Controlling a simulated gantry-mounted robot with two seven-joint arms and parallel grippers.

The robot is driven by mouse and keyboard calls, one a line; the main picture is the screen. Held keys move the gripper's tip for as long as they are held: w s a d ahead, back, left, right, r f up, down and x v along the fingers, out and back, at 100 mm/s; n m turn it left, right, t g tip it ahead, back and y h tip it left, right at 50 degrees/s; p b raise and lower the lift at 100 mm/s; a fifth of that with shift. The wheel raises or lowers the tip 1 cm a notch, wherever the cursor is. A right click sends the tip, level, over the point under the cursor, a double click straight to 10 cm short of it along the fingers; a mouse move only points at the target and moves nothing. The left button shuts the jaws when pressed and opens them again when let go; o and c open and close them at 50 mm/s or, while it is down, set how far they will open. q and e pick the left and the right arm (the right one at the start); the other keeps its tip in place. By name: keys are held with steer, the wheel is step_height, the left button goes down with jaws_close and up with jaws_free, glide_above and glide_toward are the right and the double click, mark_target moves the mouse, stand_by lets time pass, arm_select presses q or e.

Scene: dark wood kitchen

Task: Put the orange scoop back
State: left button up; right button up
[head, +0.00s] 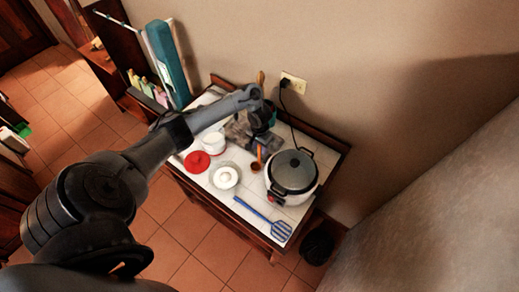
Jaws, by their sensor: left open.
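The orange scoop (257,164) is on the white-tiled table (228,202), between the rice cooker and the white bowl. Its handle runs up the picture toward my left gripper (251,137). My left gripper is open and hangs over the back part of the table, close to the handle end; I cannot tell whether it touches it. A dark pot (267,113) with a wooden utensil (260,78) standing in it is at the back, partly hidden by my left arm. My right gripper does not show.
A white rice cooker (292,184) with a dark lid stands right of the scoop, its cord running to a wall outlet (293,83). A blue slotted spatula (279,229) lies in front. A white canister (214,143), red lid (197,161) and white bowl (225,176) stand left.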

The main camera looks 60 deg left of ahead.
arm_select(q)
step_height(320, 180, up, 8)
steer(key=p, duration=0.4)
steer(key=shift+w+r+p, duration=0.1)
steer(key=shift+r+p, duration=0.15)
steer(key=shift+p, duration=0.1)
steer(key=shift+d+r, duration=0.1)
steer(key=d+f+m, duration=0.1)
steer(key=d, duration=0.3)
steer(key=w+d+f+m+t, duration=0.1)
steer(key=d+f+m, duration=0.1)
steer(key=d, duration=0.3)
steer(key=d+f+m+t, duration=0.1)
steer(key=d+f+m, duration=0.1)
steer(key=d, duration=0.2)
steer(key=shift+w+d, duration=0.35)
steer(key=shift+d, duration=0.05)
steer(key=s+d+r+m+t, duration=0.2)
steer(key=s+d, duration=0.1)
steer(key=d, duration=0.5)
steer(key=s+d+r+m+t, duration=0.1)
steer(key=s+d+r, duration=0.2)
steer(key=d, duration=0.6)
steer(key=s+a+r, duration=0.1)
steer(key=s+r, duration=0.3)
steer(key=s, duration=0.2)
steer(key=s+a+r+n+g, duration=0.1)
steer(key=s+r, duration=0.3)
steer(key=s, duration=0.3)
steer(key=shift+a, duration=0.25)
